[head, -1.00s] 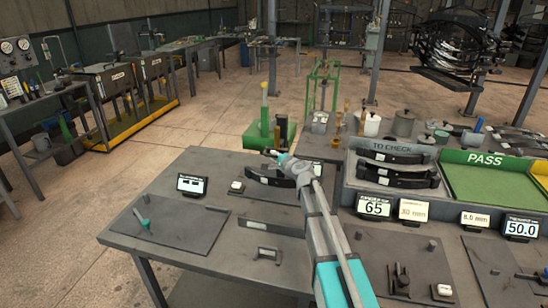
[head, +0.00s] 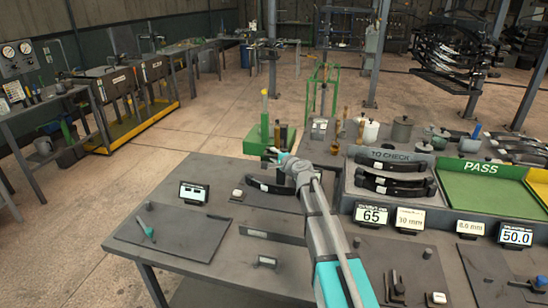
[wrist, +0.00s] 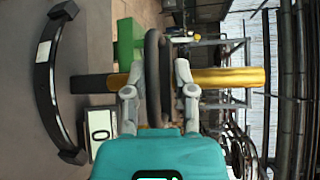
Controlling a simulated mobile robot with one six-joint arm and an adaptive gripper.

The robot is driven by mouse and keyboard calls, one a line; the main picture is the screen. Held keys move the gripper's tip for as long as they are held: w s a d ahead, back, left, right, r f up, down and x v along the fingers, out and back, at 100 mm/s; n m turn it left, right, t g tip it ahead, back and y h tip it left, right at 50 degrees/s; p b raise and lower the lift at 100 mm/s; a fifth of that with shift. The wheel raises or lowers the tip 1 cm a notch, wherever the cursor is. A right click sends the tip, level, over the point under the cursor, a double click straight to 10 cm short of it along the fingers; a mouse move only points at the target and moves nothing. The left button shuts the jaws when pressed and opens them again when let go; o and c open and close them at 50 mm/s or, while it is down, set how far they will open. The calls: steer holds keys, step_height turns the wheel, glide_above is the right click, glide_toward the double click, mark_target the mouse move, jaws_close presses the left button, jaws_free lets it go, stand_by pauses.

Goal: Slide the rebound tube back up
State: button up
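A gold-brown tube (wrist: 230,78), likely the rebound tube, runs sideways across the wrist view just beyond my gripper (wrist: 158,85). My two dark fingertips lie close together across its middle and hide that part. I cannot tell whether they pinch it or only stand in front of it. In the head view my gripper (head: 274,156) is at the far edge of the bench. The brown tube (head: 278,134) stands upright just behind it, beside a post with a yellow top (head: 264,104). The green base (head: 254,143) is below them, and also shows in the wrist view (wrist: 127,40).
A curved black leaf spring (wrist: 42,85) lies on the bench (head: 200,165) close to my gripper, with a small display (wrist: 102,130) near it. A rack marked TO CHECK (head: 400,158) with more springs and a green PASS tray (head: 490,185) stand at the right.

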steer(key=shift+o, duration=0.8)
steer(key=shift+f, duration=0.1)
steer(key=shift+s, duration=0.1)
steer(key=shift+f, duration=0.15)
step_height(320, 180, down, 11)
steer(key=b, duration=1.1)
steer(key=r+p+v, duration=0.1)
steer(key=p+v, duration=0.1)
steer(key=v, duration=1.2)
steer(key=s+a+f+n+g+p, duration=0.1)
steer(key=s+f+n+g, duration=0.1)
steer(key=s+n+g, duration=0.1)
steer(key=s+a+f+n+g+h+p, duration=0.1)
steer(key=s+f+n+g+p, duration=0.1)
steer(key=s, duration=0.4)
steer(key=s+a+f+n+g+h+p, duration=0.1)
steer(key=s+a+f+n+g+p, duration=0.1)
steer(key=s+f+n+g, duration=0.1)
steer(key=shift+s+f+n+g, duration=0.15)
steer(key=shift+s+n+g, duration=0.4)
steer(key=shift+n, duration=0.3)
steer(key=shift+s+f+n+g, duration=0.2)
steer(key=shift+s+n+g, duration=0.15)
steer(key=shift+s+n, duration=0.4)
steer(key=shift+s+d+f+n+g, duration=0.2)
steer(key=shift+s+f+n+g, duration=0.1)
steer(key=shift+s, duration=0.1)
